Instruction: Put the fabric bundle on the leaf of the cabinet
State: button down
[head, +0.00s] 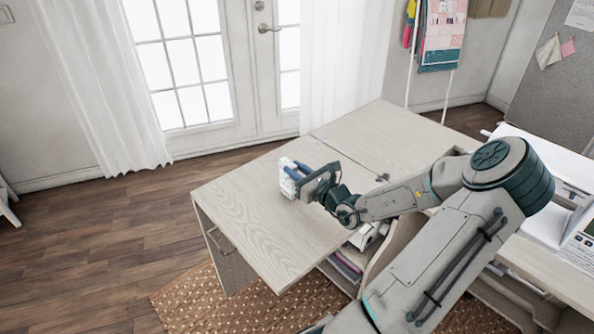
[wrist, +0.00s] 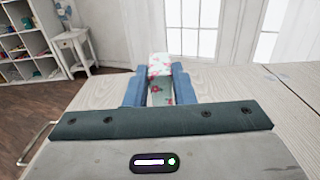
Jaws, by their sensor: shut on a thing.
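The fabric bundle (wrist: 160,68) is a pale roll with a red and green floral print. It is between the blue fingers of my gripper (wrist: 160,88), which is shut on it. In the head view the bundle (head: 289,172) shows as a small light piece at the tips of my gripper (head: 296,178). Both are over the cabinet's extended leaf (head: 265,225), a pale wood panel. I cannot tell whether the bundle touches the leaf. The bundle's lower part is hidden by my gripper.
The cabinet's main top (head: 375,135) joins the leaf at a seam with a hinge. Open shelves under it hold folded cloth (head: 347,266). A patterned rug (head: 200,305) lies on the floor. The leaf around my gripper is bare.

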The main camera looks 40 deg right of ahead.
jog(key=shift+f, duration=0.25)
jog(key=c, duration=1.2)
grip_release()
jog(key=shift+c, duration=0.2)
jog(key=shift+r, duration=0.1)
jog(key=shift+r, duration=0.1)
